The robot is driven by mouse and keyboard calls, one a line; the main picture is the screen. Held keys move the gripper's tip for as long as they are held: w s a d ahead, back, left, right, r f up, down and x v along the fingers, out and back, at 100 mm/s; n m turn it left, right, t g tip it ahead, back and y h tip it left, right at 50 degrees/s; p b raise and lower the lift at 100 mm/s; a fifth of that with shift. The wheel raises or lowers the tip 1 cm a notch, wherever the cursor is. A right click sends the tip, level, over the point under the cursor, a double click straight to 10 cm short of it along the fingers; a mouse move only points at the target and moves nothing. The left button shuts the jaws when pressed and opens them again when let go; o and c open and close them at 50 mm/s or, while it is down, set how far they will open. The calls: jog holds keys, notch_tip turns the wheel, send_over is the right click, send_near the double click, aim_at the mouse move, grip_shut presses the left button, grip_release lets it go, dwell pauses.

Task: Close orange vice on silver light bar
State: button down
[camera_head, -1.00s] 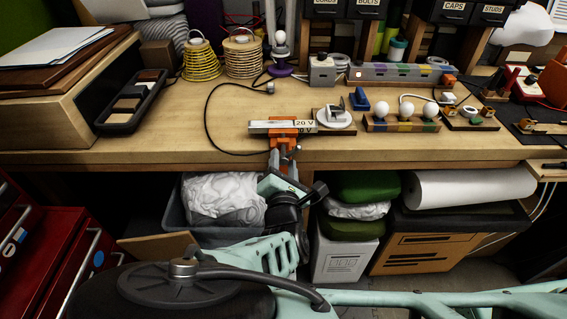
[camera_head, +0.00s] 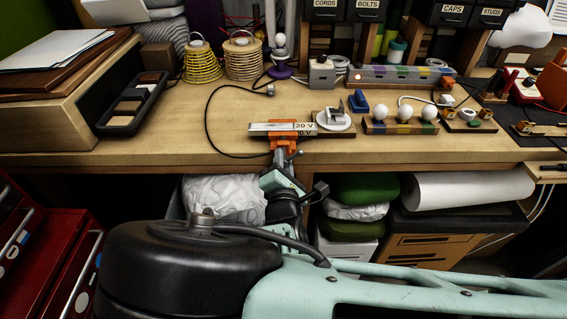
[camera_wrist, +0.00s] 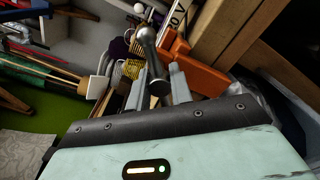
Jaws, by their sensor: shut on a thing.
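The orange vice (camera_head: 283,144) is at the front edge of the bench. The silver light bar (camera_head: 262,128), with a "20 V" label, lies across the vice's top; whether the jaws touch it is too small to tell. The vice also shows in the wrist view (camera_wrist: 198,72), with a bit of the labelled bar behind it. My gripper (camera_head: 281,158) is just below the vice. In the wrist view my gripper (camera_wrist: 157,88) has its two grey fingers on either side of the vice's metal handle (camera_wrist: 151,57), a rod with a round end, and is shut on it.
A white round base with a metal clip (camera_head: 334,119) stands right of the bar. A wooden strip with several white bulbs (camera_head: 401,120) is farther right. A black cable (camera_head: 208,118) loops left of the vice. The bench left of the cable is clear up to a black tray (camera_head: 132,103).

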jog(key=m, duration=0.6)
jog(key=shift+p, duration=0.3)
jog(key=c, duration=1.2)
grip_release()
jog(key=shift+w, duration=0.1)
jog(key=shift+c, duration=0.2)
jog(key=s+p, duration=0.1)
jog(key=s, duration=0.5)
jog(key=shift+s, duration=0.3)
jog(key=shift+a, duration=0.1)
jog(key=shift+c, duration=0.4)
